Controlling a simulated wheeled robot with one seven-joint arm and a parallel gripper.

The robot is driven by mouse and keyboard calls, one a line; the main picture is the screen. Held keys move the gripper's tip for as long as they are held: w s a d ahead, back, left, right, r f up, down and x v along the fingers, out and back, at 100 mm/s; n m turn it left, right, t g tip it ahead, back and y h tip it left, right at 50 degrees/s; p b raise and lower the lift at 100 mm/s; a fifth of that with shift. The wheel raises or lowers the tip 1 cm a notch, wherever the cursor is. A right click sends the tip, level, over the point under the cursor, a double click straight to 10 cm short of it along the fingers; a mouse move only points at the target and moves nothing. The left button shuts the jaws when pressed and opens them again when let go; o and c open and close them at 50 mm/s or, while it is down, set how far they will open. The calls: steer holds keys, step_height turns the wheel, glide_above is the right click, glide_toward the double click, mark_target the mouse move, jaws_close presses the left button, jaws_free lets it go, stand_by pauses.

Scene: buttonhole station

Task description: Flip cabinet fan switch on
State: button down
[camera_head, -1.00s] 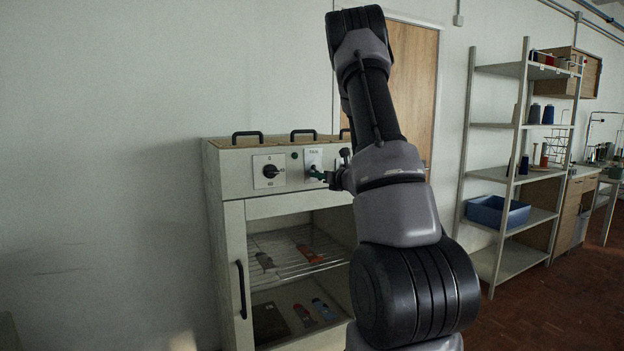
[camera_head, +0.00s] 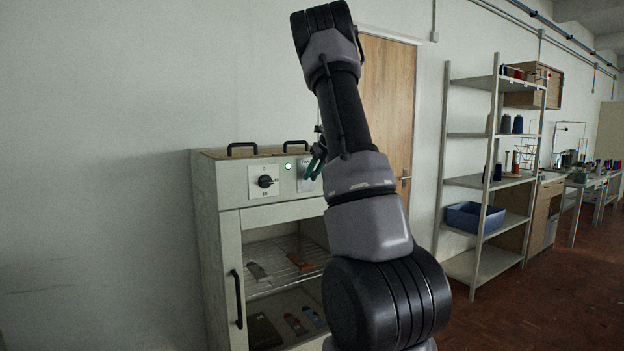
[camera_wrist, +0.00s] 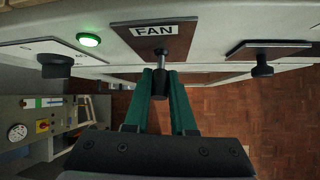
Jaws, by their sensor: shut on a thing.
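In the wrist view the fan switch (camera_wrist: 160,58) is a short dark lever standing out from a brown plate with a white FAN label (camera_wrist: 155,30). My gripper (camera_wrist: 160,82) has its green fingers closed about the lever's tip. In the head view my gripper (camera_head: 313,162) is at the upper front of the pale cabinet (camera_head: 232,186), and my arm hides most of the switch. A round indicator light (camera_head: 288,166) beside the switch glows green; it also shows in the wrist view (camera_wrist: 88,40).
A rotary knob (camera_head: 265,181) sits left of the light. Another lever (camera_wrist: 262,66) stands right of the fan switch in the wrist view. The cabinet's open front shows a wire rack (camera_head: 285,272). A shelf unit (camera_head: 487,190) with a blue bin (camera_head: 474,218) stands to the right.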

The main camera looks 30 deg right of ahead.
steer(key=shift+w+r+g, duration=0.15)
steer(key=shift+r+g, duration=0.15)
steer(key=shift+g, duration=0.4)
steer(key=shift+w+r+g, duration=0.15)
steer(key=shift+r+g, duration=0.1)
steer(key=shift+g, duration=0.45)
steer(key=c, duration=0.8)
jaws_free()
steer(key=shift+o, duration=0.2)
steer(key=v, duration=1)
steer(key=shift+r, duration=0.4)
